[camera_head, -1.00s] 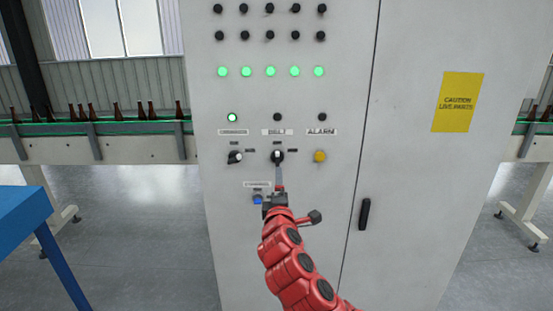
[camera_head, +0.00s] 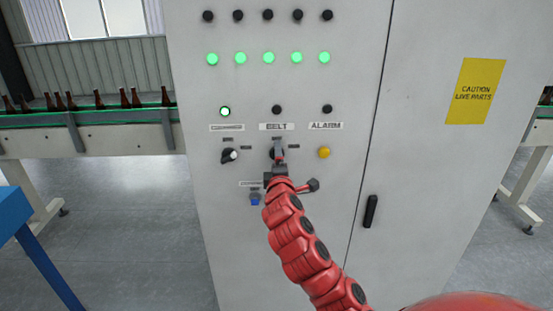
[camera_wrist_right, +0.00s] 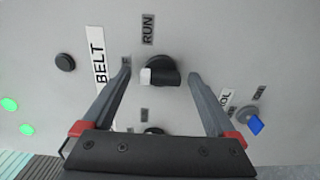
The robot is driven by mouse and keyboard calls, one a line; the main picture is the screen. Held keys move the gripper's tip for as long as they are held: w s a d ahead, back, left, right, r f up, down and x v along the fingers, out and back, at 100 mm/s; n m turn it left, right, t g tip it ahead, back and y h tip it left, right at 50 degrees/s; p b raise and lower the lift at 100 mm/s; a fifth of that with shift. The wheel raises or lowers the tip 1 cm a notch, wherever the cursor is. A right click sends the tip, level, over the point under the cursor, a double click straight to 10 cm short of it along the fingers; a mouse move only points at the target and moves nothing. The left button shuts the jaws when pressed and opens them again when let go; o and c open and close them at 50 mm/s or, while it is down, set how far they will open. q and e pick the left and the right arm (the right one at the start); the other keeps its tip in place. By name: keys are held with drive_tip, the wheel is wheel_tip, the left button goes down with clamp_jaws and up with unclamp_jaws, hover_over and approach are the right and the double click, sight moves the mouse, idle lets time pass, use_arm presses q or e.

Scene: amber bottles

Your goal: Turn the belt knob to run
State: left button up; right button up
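The belt knob (camera_wrist_right: 160,72) is black with a white pointer mark, on the grey cabinet under the BELT label (camera_head: 277,127). In the right wrist view its white mark faces the BELT label side, not the RUN label (camera_wrist_right: 148,30). My right gripper (camera_wrist_right: 160,78) is open, with one finger on each side of the knob; contact cannot be told. In the head view the right gripper (camera_head: 279,155) covers most of the knob. The belt lamp (camera_head: 277,109) is dark. My left gripper is not in view.
Another black knob (camera_head: 229,155) sits to the left, with a lit green lamp (camera_head: 225,111) above it. A yellow alarm button (camera_head: 324,152) is to the right and a blue control (camera_head: 255,199) is below left. A conveyor with bottles (camera_head: 90,118) runs behind the cabinet.

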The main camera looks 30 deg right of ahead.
drive_tip(key=shift+s, duration=0.1)
drive_tip(key=shift+c, duration=1.2)
drive_tip(key=c, duration=1.1)
drive_tip(key=shift+f+m+b, duration=0.15)
drive_tip(key=shift+m+b, duration=5.95)
drive_tip(key=shift+b, duration=2.15)
